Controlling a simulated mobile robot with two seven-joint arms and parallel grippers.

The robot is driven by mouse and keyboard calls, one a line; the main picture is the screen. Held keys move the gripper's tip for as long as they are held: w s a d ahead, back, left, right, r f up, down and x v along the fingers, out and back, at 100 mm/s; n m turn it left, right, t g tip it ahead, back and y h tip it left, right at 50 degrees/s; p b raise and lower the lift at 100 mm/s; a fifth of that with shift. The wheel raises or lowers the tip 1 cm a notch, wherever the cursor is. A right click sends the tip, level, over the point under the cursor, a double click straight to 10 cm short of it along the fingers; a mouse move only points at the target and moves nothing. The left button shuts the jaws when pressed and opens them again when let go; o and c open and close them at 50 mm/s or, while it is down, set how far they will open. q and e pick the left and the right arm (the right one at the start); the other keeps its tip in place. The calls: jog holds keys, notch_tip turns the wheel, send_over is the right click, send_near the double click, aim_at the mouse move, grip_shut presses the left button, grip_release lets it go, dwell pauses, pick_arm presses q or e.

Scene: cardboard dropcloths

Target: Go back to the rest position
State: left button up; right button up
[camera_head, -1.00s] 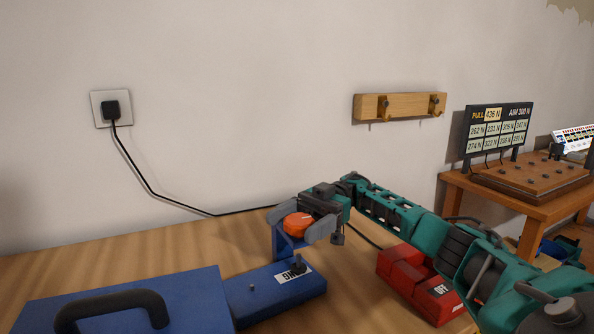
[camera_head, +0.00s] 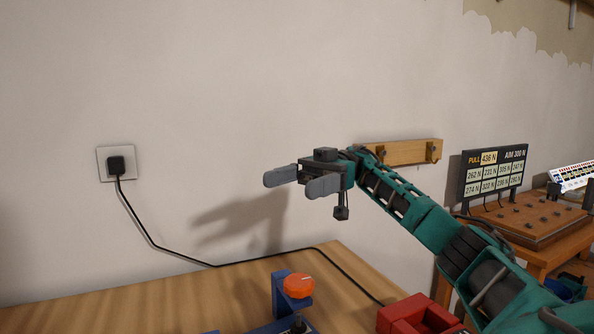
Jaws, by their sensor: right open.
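My right gripper (camera_head: 290,182) is raised in front of the white wall, above the back of the wooden table. Its grey fingers point left and are apart, with nothing between them. An orange knob (camera_head: 299,286) on a blue stand (camera_head: 279,296) is below the gripper, clear of it. My left gripper is not in view.
A red box (camera_head: 418,314) stands at the table's right. A black cord runs from a wall socket (camera_head: 106,170) across the table (camera_head: 180,303). A wooden peg rail (camera_head: 400,152) is behind my right arm. A force display (camera_head: 495,172) stands on a side table at right.

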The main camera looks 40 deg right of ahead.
jog(key=shift+r, duration=0.4)
